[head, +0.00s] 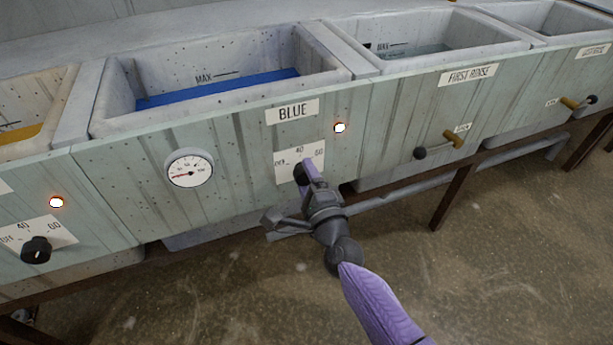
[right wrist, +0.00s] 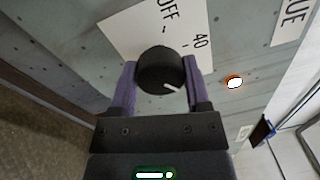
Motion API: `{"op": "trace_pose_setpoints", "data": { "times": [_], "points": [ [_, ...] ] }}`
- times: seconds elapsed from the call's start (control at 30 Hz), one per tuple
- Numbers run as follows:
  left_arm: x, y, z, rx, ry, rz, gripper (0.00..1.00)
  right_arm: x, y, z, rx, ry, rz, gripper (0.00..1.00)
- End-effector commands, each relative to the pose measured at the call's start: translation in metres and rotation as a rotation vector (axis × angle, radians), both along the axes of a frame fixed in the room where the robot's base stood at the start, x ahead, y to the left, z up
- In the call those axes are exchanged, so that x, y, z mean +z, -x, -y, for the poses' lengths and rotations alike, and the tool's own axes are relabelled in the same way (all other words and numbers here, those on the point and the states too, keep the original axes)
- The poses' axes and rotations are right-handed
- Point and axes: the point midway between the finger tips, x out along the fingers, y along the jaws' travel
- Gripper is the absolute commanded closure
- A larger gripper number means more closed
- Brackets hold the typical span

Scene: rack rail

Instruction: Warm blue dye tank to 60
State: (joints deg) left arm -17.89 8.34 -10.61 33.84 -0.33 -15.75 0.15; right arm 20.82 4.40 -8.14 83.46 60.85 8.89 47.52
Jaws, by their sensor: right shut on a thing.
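The blue dye tank (head: 215,92) holds blue liquid below its MAX line, above a BLUE label. On its front panel is a white plate (head: 285,160) marked OFF, 40 and 60. My right gripper (head: 305,174) is at this plate, shut on the black knob (right wrist: 160,68), one finger on each side. The knob's white pointer line points to the lower right in the right wrist view, away from OFF and on the far side of 40. The 60 mark is hidden there. The round gauge (head: 189,168) has a red needle pointing left, low on its scale. My left gripper is out of view.
An orange-white lamp (head: 340,127) glows above the plate. To the left, another tank has its own black knob (head: 36,249) and lit lamp (head: 56,202). To the right, the FIRST RINSE tank (head: 440,45) has a brass valve (head: 453,139). The floor in front is clear.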

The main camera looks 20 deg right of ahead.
Motion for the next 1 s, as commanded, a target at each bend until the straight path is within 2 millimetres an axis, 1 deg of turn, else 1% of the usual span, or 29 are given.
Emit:
{"op": "trace_pose_setpoints", "data": {
  "times": [0.2, 0.63, 0.67, 0.7, 0.77, 0.8, 0.83, 1.0],
  "points": [
    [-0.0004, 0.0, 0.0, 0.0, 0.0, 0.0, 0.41, -0.0014, 0.0004, -0.0003, 0.001, -0.04, -0.004, 0.98],
    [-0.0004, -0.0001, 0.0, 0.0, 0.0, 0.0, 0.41, -0.0013, 0.0004, -0.0002, 0.001, -0.048, -0.005, 0.98],
    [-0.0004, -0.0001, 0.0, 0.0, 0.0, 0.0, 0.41, -0.0013, 0.0004, -0.0002, 0.001, -0.048, -0.005, 0.37],
    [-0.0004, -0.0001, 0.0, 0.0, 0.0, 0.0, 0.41, -0.0013, 0.0004, -0.0002, 0.001, -0.048, -0.005, 0.29],
    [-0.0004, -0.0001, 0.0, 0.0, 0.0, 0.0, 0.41, -0.0011, 0.0003, -0.0002, 0.0, -0.047, -0.004, 0.16],
    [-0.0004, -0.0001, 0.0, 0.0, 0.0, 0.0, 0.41, -0.001, 0.0002, -0.0001, 0.0, -0.047, -0.004, 0.07],
    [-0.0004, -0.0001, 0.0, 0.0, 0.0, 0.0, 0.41, -0.0009, 0.0002, -0.0001, 0.0, -0.047, -0.004, 0.05],
    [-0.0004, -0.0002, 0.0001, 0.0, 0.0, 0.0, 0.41, -0.0005, 0.0002, 0.0, 0.0, -0.046, -0.003, 0.05]
  ]
}}
